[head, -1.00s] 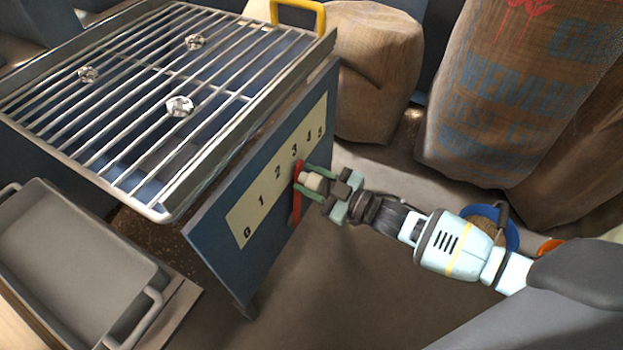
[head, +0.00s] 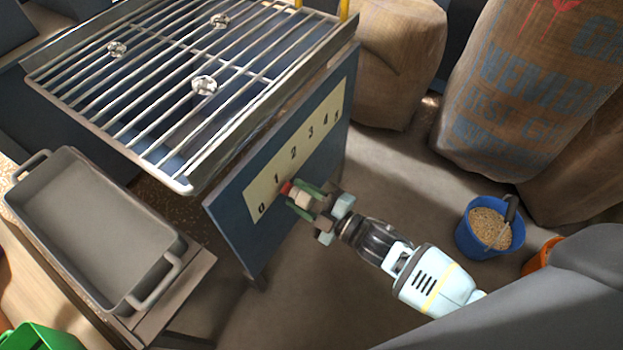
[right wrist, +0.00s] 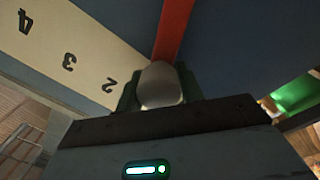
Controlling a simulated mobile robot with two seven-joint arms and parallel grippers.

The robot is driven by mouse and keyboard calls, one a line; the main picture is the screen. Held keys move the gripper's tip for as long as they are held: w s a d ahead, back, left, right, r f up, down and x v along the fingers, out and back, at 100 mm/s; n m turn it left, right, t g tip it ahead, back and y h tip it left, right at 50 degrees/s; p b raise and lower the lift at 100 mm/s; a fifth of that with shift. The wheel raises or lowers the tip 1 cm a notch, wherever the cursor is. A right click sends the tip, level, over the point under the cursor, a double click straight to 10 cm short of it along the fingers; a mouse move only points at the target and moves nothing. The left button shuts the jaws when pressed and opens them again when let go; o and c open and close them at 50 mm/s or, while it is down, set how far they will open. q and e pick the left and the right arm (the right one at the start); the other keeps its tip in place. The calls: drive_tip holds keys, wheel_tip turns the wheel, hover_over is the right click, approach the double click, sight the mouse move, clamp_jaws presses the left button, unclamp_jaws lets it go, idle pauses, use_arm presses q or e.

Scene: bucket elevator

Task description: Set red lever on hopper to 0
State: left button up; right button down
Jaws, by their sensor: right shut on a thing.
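The red lever (head: 286,187) is on the blue side panel of the hopper (head: 230,225). Its visible red end is beside the 1 on the cream scale (head: 312,140), which runs from 0 to 5. My right gripper (head: 300,197) is shut on the lever's pale knob and hides much of the lever. In the right wrist view, the red bar (right wrist: 173,30) runs up from the knob (right wrist: 160,85) between the green fingers, with 2, 3 and 4 to its left. My left gripper is not in view.
A metal grate (head: 190,75) with several clear knobs covers the hopper. A grey tray (head: 90,225) stands at left. A blue bucket of grain (head: 490,228) is on the floor at right, below burlap sacks (head: 520,90). Floor below the panel is clear.

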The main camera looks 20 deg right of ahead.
drive_tip(key=shift+s+a+f+n+b, duration=0.3)
drive_tip(key=shift+s+a+f+n, duration=0.5)
drive_tip(key=shift+a+n, duration=0.15)
drive_tip(key=shift+s+a+f+n, duration=0.3)
drive_tip(key=shift+a+f+n, duration=0.15)
drive_tip(key=shift+n, duration=0.2)
drive_tip(key=c, duration=0.9)
unclamp_jaws()
drive_tip(key=shift+s, duration=0.15)
drive_tip(key=p+v, duration=0.1)
drive_tip(key=v, duration=0.6)
drive_tip(key=shift+s+d, duration=0.2)
drive_tip(key=shift+d, duration=0.05)
